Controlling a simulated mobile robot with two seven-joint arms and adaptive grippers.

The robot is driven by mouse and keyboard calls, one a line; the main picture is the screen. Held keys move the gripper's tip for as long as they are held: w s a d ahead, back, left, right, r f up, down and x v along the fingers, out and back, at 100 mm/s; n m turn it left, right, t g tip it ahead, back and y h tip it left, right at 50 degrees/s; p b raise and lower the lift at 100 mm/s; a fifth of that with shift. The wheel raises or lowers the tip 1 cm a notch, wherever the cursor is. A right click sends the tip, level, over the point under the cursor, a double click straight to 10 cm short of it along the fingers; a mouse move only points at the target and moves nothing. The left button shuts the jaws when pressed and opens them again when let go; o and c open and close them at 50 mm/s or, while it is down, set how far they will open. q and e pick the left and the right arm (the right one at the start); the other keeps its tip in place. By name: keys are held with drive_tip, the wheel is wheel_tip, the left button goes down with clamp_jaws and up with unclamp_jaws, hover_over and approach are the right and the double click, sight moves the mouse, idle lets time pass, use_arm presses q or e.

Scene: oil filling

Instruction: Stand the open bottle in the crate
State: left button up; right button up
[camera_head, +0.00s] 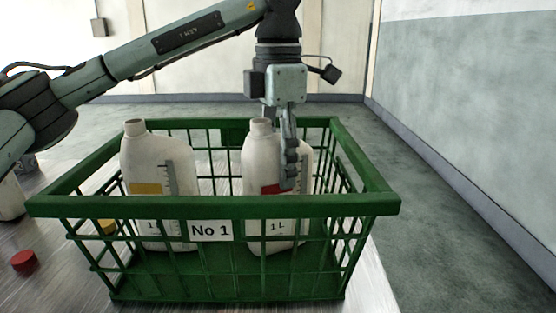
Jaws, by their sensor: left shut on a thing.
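A green crate (310,206) marked "No 1" stands on the table. A white bottle with a red label (256,160) is upright inside the crate's right half. Its neck shows no cap. My left gripper (288,172) reaches down from above and is shut on this bottle at its right side. Whether the bottle's base rests on the crate floor is hard to tell through the bars. A second white bottle with a yellow label (148,165) stands upright in the crate's left half, also with no cap visible. My right gripper is not in view.
A red cap (24,261) lies on the table (50,290) left of the crate. A yellow cap (107,227) shows through the crate's left bars. Part of another white container (8,198) is at the left edge. A wall rises on the right.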

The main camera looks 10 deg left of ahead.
use_arm(q)
drive_tip(key=o, duration=1.3)
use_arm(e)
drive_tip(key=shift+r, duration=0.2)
use_arm(q)
wheel_tip(320, 180, up, 8)
drive_tip(key=shift+f+p, duration=0.25)
drive_tip(key=shift+p, duration=0.2)
wheel_tip(320, 180, up, 4)
drive_tip(key=shift+f+p, duration=0.1)
drive_tip(key=shift+p, duration=0.3)
drive_tip(key=shift+r, duration=0.4)
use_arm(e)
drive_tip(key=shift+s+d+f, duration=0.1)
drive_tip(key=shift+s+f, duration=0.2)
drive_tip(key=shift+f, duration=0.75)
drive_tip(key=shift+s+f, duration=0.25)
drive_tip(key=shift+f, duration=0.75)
